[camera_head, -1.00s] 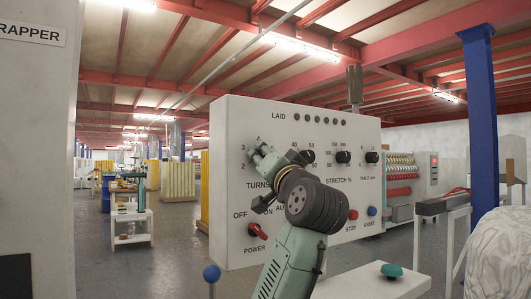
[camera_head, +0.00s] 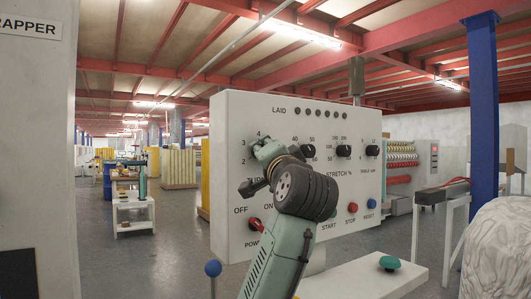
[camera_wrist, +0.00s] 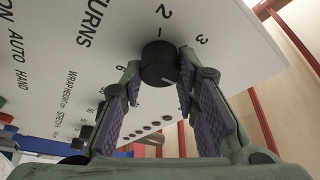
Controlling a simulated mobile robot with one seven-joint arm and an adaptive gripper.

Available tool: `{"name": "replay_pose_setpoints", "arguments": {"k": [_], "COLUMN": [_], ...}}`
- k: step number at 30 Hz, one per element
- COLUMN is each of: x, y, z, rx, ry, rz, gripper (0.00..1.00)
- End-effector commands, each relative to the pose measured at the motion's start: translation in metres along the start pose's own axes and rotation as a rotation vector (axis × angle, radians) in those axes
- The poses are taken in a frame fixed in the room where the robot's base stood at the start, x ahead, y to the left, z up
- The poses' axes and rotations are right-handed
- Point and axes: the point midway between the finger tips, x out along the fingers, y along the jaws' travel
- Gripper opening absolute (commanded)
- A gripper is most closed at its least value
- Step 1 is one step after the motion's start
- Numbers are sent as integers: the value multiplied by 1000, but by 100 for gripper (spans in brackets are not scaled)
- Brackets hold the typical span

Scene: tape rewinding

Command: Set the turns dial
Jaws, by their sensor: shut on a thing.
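The turns dial (camera_wrist: 160,66) is a round black knob on the white control panel (camera_wrist: 118,38). In the wrist view it sits between the purple-padded fingertips of my gripper (camera_wrist: 158,76), which is shut on it. The numerals 2 and 3 and the word TURNS show beside the dial. In the head view my gripper (camera_head: 262,150) is at the panel's left part and hides the dial and most of the TURNS label.
Other black knobs, such as the stretch dial (camera_head: 343,151), lie to the right. The red power switch (camera_head: 254,224) is below my gripper. START, STOP and RESET buttons sit low right. A green mushroom button (camera_head: 389,262) is on the ledge in front.

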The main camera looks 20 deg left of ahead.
Motion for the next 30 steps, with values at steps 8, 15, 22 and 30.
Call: {"name": "replay_pose_setpoints", "arguments": {"k": [8, 15, 22, 30], "x": [0, 0, -2, -40], "y": [0, 0, 0, 0], "z": [-1, 0, 0, -2], "rx": [0, -1, -1, -2], "ry": [1, 1, 1, 5], "rz": [0, 0, -1, -2], "gripper": [38, 48, 48, 48]}}
